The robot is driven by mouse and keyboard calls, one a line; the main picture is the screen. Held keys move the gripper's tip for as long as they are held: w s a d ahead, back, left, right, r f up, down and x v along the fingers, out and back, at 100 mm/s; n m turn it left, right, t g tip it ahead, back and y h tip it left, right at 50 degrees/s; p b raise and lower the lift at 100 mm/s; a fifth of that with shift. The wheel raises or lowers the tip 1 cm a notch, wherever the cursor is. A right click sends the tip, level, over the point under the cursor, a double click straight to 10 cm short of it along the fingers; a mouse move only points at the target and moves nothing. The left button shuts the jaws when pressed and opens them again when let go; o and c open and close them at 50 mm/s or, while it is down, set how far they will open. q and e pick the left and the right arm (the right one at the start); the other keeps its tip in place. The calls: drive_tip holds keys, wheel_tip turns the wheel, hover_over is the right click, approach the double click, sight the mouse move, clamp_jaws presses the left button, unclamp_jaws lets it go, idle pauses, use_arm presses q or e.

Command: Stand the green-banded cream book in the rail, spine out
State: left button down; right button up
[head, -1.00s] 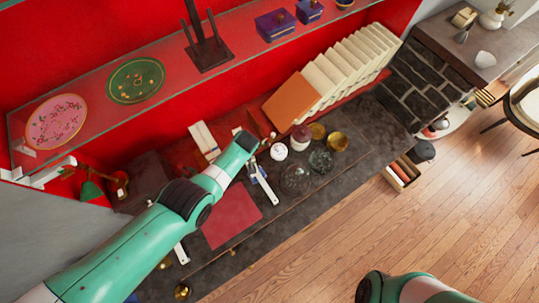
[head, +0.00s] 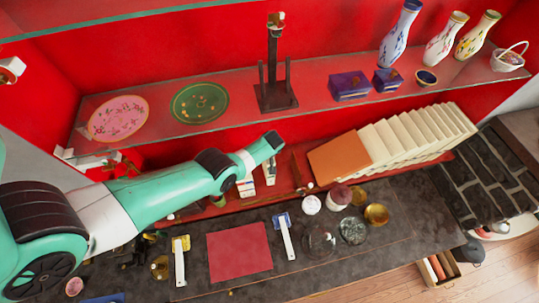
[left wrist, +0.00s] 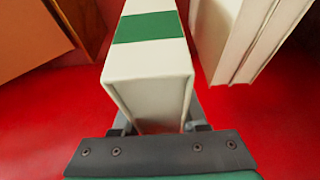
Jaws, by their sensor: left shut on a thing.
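In the left wrist view the cream book (left wrist: 150,70) with a green band (left wrist: 148,27) stands between the fingers of my left gripper (left wrist: 158,122), which is shut on it. Its near end faces the camera. In the head view my left arm reaches over the counter to the red lower shelf; its fingers are largely hidden there. Two small pale upright shapes (head: 246,187) show below the wrist, and I cannot tell which is the held book. A leaning row of cream books (head: 405,138) with an orange book (head: 340,158) stands to the right. My right gripper is out of view.
Other cream books (left wrist: 245,40) stand apart to the right of the held book, and an orange-brown surface (left wrist: 25,40) is to its left. A glass shelf (head: 220,112) with plates and boxes runs above. Jars (head: 338,196) and a red mat (head: 238,250) are on the counter.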

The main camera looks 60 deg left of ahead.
use_arm(q)
drive_tip(key=shift+f+b, duration=3.8)
drive_tip(key=shift+f, duration=0.1)
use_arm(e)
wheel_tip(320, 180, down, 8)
use_arm(q)
drive_tip(key=shift+f+b, duration=0.4)
drive_tip(key=shift+f, duration=0.05)
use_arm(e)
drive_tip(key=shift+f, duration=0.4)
use_arm(q)
drive_tip(key=shift+c, duration=1.8)
unclamp_jaws()
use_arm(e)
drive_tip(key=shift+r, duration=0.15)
